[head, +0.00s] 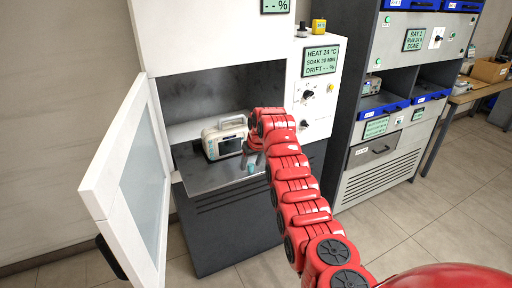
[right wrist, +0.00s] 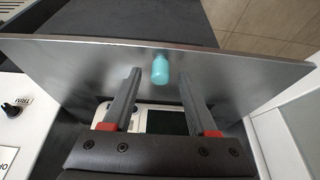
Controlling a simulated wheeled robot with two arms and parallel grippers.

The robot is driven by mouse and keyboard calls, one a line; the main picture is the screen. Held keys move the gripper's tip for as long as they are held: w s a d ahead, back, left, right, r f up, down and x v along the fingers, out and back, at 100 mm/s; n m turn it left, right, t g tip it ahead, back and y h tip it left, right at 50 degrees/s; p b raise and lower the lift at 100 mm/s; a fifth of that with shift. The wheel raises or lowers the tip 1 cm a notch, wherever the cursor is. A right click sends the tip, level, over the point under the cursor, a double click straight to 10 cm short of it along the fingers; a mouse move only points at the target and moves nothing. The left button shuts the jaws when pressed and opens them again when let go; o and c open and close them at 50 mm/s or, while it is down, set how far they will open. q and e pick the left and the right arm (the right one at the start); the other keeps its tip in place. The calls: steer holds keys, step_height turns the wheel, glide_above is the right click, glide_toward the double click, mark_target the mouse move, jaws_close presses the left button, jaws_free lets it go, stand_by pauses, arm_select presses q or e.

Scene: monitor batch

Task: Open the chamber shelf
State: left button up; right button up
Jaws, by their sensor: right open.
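The chamber (head: 185,42) is a white cabinet with its door (head: 128,190) swung wide open to the left. Its grey metal shelf (head: 205,180) lies in the opening and also shows in the right wrist view (right wrist: 90,62). A small teal knob (head: 251,168) is at the shelf's front edge. My right gripper (head: 252,158) is open above the shelf, close to the knob. In the right wrist view the knob (right wrist: 160,70) appears between the fingertips; I cannot tell whether they touch it. My left gripper is not in view.
A white monitor (head: 224,139) with a dark screen stands on the shelf, left of my gripper. The control panel (head: 318,92) is right of the opening. A grey rack (head: 398,125) with blue bins stands further right. The floor in front is clear.

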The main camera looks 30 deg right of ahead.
steer(key=v, duration=1.6)
steer(key=shift+b, duration=0.35)
steer(key=shift+s, duration=0.1)
